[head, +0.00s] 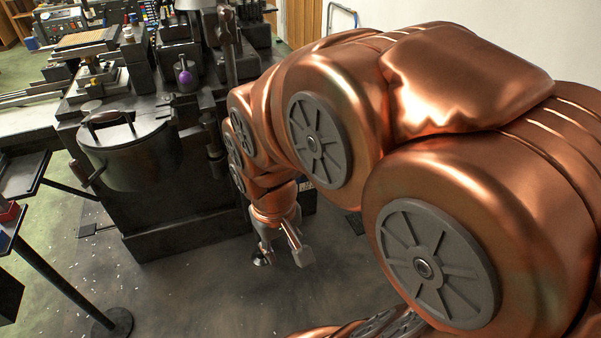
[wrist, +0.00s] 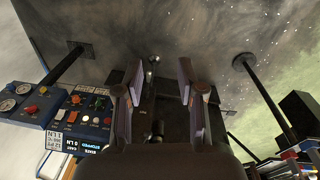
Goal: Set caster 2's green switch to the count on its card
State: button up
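My gripper (head: 281,254) hangs low over the dark floor in the head view, right of a dark type caster (head: 150,160). In the wrist view its two fingers (wrist: 160,95) are apart with nothing between them. A blue-edged control panel (wrist: 85,108) lies left of the fingers there, upside down and apart from them. It carries small coloured controls; a small green one (wrist: 97,102) seems to be among them, its setting too small to read. White and dark labels (wrist: 62,140) sit below them, inverted. I cannot tell which caster number this panel belongs to, or read a count.
Pressure gauges (wrist: 15,96) sit at the panel's left. A round-based post (head: 110,322) and a dark side table (head: 22,172) stand at left in the head view. Another control panel (head: 62,22) is at the far left. Floor beneath my gripper is open.

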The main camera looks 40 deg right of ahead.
jog(key=w+d+f+m+t+h+b, duration=0.1)
jog(key=w+d+f+t+h+b, duration=0.15)
jog(key=w+d+f+b, duration=0.5)
jog(key=w+d+f+m+t+h+b, duration=0.1)
jog(key=w+d+f+t+h+b, duration=0.2)
jog(key=w+d, duration=0.9)
jog(key=w+d+f+m+t+h+b, duration=0.1)
jog(key=w+d+f+t+b, duration=0.1)
jog(key=w+d+f+b, duration=0.75)
jog(key=w+d+f+t+y+b, duration=0.1)
jog(key=w+d+f+t+b, duration=0.1)
jog(key=d+f+t+b, duration=0.45)
jog(key=w+d+f+t+b, duration=0.2)
jog(key=w+d+f+t, duration=0.1)
jog(key=d+f, duration=0.65)
jog(key=w+d+n+b, duration=0.1)
jog(key=w+d+b, duration=0.1)
jog(key=w, duration=0.5)
jog(key=shift+w+d+r+y, duration=0.15)
jog(key=shift+d+y, duration=0.2)
grip_shut()
